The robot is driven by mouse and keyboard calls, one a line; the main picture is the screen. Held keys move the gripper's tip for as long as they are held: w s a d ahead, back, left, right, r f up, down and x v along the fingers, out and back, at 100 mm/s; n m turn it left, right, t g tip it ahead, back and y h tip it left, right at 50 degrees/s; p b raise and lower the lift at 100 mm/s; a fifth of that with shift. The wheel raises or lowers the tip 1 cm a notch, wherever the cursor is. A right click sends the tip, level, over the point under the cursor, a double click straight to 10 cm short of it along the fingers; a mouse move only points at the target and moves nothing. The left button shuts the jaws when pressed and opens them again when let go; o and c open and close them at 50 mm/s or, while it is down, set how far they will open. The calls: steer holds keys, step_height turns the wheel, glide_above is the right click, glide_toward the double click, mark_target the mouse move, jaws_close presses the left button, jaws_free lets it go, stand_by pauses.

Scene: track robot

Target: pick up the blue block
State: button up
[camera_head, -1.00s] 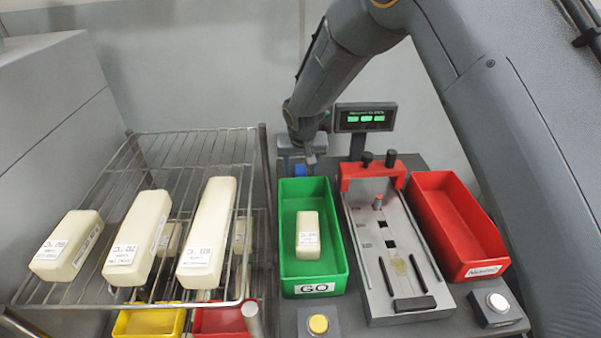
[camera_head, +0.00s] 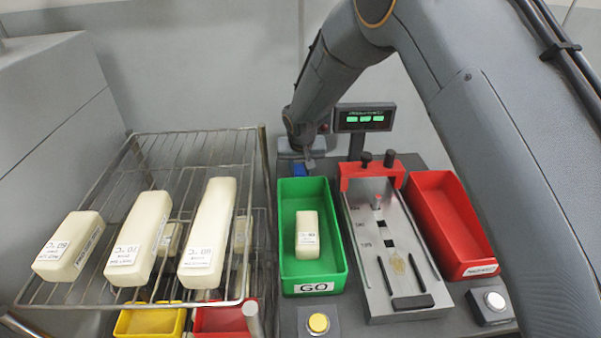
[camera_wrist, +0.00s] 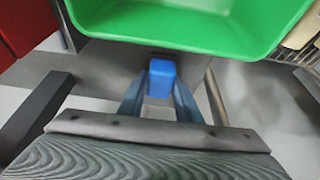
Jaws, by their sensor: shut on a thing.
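The blue block (camera_wrist: 161,78) sits between the two fingers of my gripper (camera_wrist: 160,92) in the wrist view. The fingers are shut on its sides. In the head view my gripper (camera_head: 299,166) is behind the far end of the green bin, and only a small part of the blue block (camera_head: 299,170) shows there. Whether the block touches a surface beneath cannot be told.
The green bin (camera_head: 341,245) holds a cream block (camera_head: 307,234). A grey fixture (camera_head: 372,290) with a red clamp and a red bin (camera_head: 421,235) stand to its right. A wire rack (camera_head: 150,300) with cream blocks stands left. A display (camera_head: 365,117) stands behind.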

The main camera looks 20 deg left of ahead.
step_height(320, 180, up, 28)
steer(key=b, duration=0.6)
